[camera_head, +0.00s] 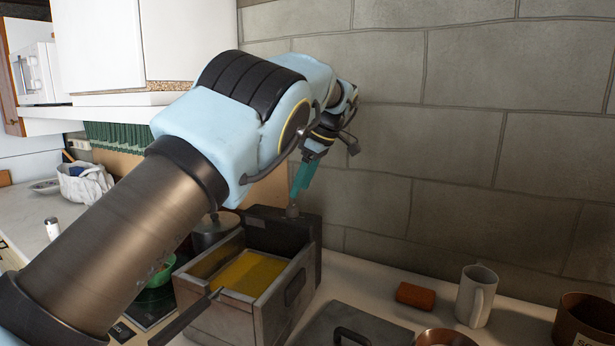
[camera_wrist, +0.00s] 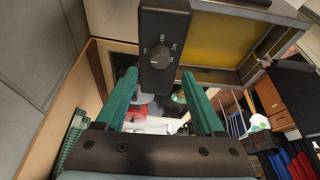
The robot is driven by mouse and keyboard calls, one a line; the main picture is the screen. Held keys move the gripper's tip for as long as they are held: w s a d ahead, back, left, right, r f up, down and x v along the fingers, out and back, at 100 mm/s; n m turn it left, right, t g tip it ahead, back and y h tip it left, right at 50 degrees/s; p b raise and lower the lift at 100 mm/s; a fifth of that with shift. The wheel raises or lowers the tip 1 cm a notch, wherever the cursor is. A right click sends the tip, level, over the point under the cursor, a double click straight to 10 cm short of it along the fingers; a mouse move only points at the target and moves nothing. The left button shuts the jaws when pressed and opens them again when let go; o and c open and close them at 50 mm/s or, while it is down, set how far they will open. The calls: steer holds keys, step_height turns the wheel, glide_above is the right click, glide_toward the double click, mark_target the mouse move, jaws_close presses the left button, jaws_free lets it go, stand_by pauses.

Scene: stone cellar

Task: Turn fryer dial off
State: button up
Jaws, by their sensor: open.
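The fryer (camera_head: 230,310) is a grey metal box on the counter with yellow oil (camera_head: 248,273) in its basin. A dark control box (camera_head: 280,232) rises at its back. In the wrist view the fryer dial (camera_wrist: 161,56) is a round dark knob with pale markings around it on the control box's black face. My gripper (camera_head: 301,180) hangs above the control box, its teal fingers pointing down. In the wrist view my gripper (camera_wrist: 158,78) is open and empty, fingertips either side of the control box's end, apparently short of the knob. Contact cannot be told.
A stone wall (camera_head: 460,140) stands close behind. A dark pot (camera_head: 213,231) and a green bowl (camera_head: 154,270) are left of the fryer. Right are a dark lid (camera_head: 335,327), a reddish-brown block (camera_head: 415,295), a grey mug (camera_head: 468,296) and a brown pot (camera_head: 588,313). White cupboards (camera_head: 110,45) hang upper left.

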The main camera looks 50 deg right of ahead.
steer(key=v, duration=0.5)
stand_by(0.6)
